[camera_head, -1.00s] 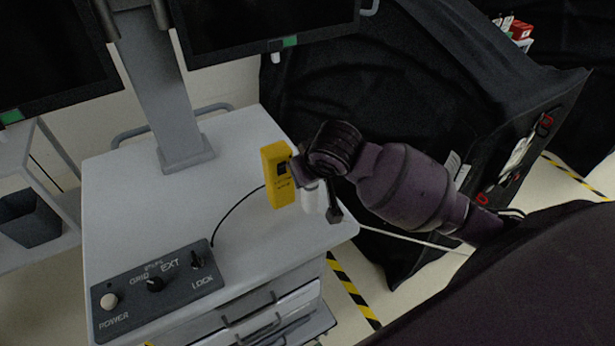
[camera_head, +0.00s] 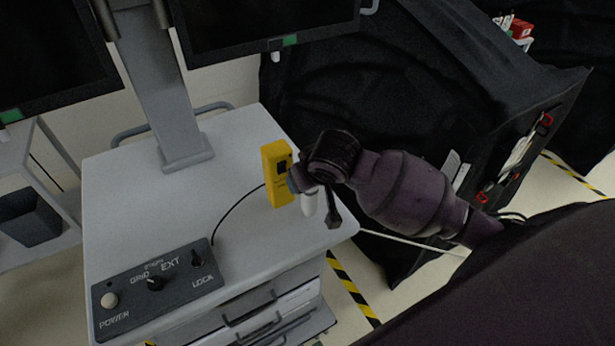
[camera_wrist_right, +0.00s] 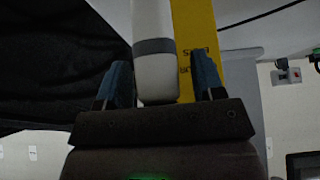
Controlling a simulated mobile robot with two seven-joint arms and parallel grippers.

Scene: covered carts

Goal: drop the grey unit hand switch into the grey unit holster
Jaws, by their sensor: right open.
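The hand switch appears to be the white rounded cylinder with a grey band (camera_wrist_right: 155,70); in the head view it is the small white piece (camera_head: 310,203) under my right wrist. In the right wrist view it lies between the two blue fingers of my open right gripper (camera_wrist_right: 162,84), with visible gaps at the sides. A yellow upright box (camera_head: 276,174) with a dark patch and lettering stands right beside it, perhaps the holster; it also shows in the wrist view (camera_wrist_right: 198,50). I cannot tell whether the switch sits in it. My left gripper is out of view.
The grey cart top (camera_head: 140,200) carries a monitor column (camera_head: 170,90) and a dark control panel (camera_head: 157,284) with knobs. A black cord (camera_head: 232,212) runs from the panel behind the yellow box. A black-draped cart (camera_head: 400,90) stands close behind my right arm.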

